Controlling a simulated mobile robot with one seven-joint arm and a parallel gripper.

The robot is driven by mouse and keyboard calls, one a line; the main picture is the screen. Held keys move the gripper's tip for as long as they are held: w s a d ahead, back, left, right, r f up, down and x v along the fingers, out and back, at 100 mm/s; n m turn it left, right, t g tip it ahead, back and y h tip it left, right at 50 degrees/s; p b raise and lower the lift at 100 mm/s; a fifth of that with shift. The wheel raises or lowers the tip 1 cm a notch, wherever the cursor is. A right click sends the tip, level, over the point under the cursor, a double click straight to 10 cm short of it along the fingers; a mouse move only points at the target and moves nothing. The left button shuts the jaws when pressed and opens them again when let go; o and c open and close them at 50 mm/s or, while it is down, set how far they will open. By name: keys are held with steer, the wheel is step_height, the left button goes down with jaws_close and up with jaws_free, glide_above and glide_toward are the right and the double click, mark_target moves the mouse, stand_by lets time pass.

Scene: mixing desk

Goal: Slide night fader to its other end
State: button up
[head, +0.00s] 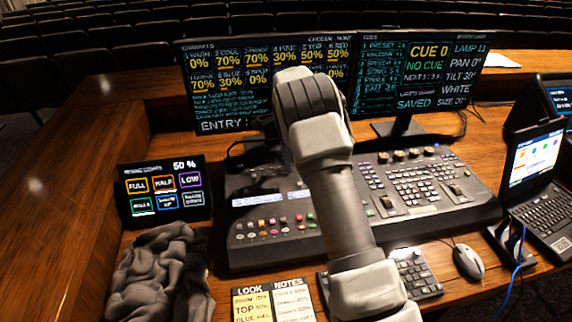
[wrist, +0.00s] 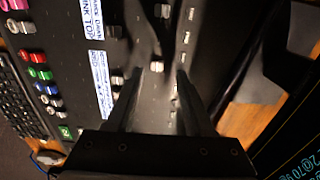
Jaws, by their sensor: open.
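The mixing desk (head: 262,240) is a dark console with faders, coloured buttons and label strips. My gripper (wrist: 158,74) is open over it in the wrist view, with its two fingers apart. A pale fader cap (wrist: 156,66) shows between the fingertips; I cannot tell whether they touch it. More caps stand nearby, one at the left finger (wrist: 117,80) and one farther up the picture (wrist: 162,11). No label reading "night" is legible, so I cannot tell which fader is the night one. In the head view my arm hides the gripper and part of the desk.
Two monitors (head: 420,75) stand behind the desk. A touch panel (head: 163,192) and a crumpled grey cloth (head: 163,270) are at left. A keyboard (head: 415,275), mouse (head: 468,261) and laptop (head: 535,160) are at front and right. A notes sheet (head: 272,302) lies in front.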

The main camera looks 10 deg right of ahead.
step_height(320, 180, up, 15)
steer(key=p, duration=0.1)
steer(key=shift+f, duration=0.2)
